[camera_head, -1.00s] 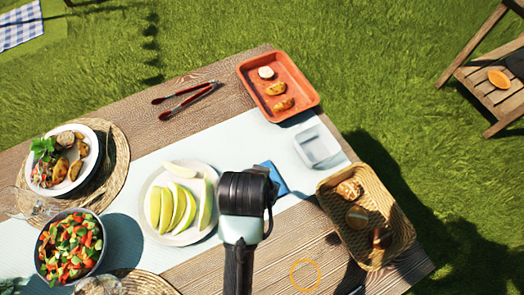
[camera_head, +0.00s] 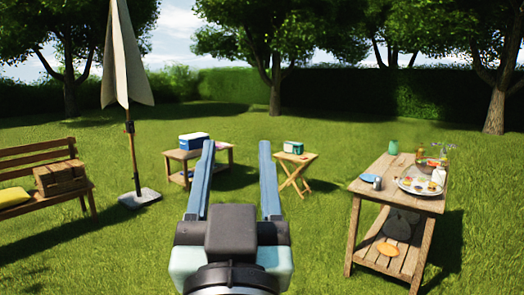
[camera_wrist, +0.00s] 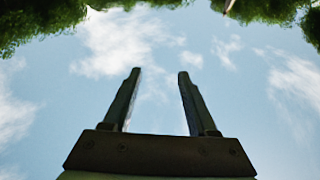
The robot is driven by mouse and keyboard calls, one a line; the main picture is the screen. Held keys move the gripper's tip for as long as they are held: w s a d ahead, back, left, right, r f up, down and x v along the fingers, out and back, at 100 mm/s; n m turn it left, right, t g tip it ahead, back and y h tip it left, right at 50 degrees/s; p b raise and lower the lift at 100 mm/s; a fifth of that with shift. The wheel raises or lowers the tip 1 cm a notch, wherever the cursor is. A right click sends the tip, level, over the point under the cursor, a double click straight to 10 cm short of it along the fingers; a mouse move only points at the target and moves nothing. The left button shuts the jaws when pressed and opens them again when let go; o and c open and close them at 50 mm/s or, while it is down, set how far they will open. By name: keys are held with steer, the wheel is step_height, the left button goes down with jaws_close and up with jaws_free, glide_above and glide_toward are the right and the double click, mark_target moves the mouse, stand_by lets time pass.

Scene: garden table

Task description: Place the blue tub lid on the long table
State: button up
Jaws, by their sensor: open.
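My gripper (camera_head: 237,145) is open and empty in the head view, with its two fingers pointing away and upward. In the wrist view my gripper (camera_wrist: 160,73) also shows open, with only sky and treetops beyond it. A small flat blue thing (camera_head: 370,177) lies on the left part of the wooden side table (camera_head: 420,199) at the right. It is too small to tell whether it is the blue tub lid. The long table with the food is not in the views now. My gripper touches nothing.
The side table also bears a round platter (camera_head: 419,186) and a green container (camera_head: 393,147). A cooler (camera_head: 193,140) stands on a low table, and a green radio (camera_head: 293,148) on a small folding table. A closed parasol (camera_head: 127,60) and bench (camera_head: 40,170) stand left. Open grass lies between.

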steer(key=s+d+r+t+h, duration=0.1)
steer(key=s+d+r+t, duration=0.1)
steer(key=s+r+t, duration=0.2)
steer(key=s+r, duration=0.3)
steer(key=r, duration=0.3)
steer(key=shift+d, duration=0.35)
